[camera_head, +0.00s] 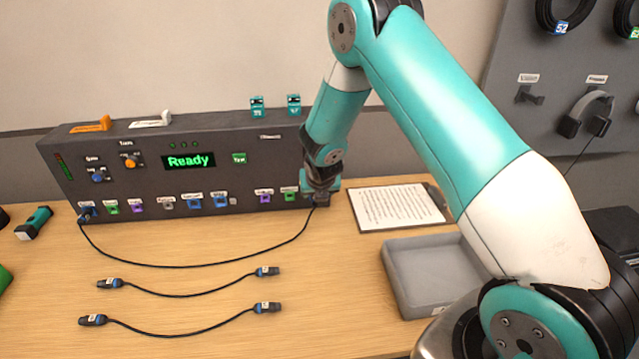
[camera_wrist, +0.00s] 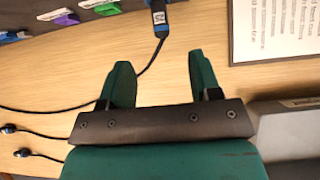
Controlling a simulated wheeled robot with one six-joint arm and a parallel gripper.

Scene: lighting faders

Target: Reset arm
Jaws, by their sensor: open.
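My gripper (camera_wrist: 158,82) is open and empty in the wrist view, its two teal fingers spread above the desk. A black cable (camera_wrist: 152,58) runs past the fingers to a connector (camera_wrist: 159,18) with a blue-and-white label, just beyond the fingertips. In the head view my arm reaches down to the right end of the dark control box (camera_head: 146,187), and the gripper shows only partly there, at the box's front face. The cable (camera_head: 180,266) runs across the desk from a left port to this right end. I cannot tell whether the connector is fully seated.
Two loose cables (camera_head: 190,294) (camera_head: 180,335) lie on the desk in front of the box. A clipboard (camera_head: 397,208) and a grey tray (camera_head: 440,262) lie to the right. A pegboard (camera_head: 560,90) with headphones (camera_head: 588,113) stands behind.

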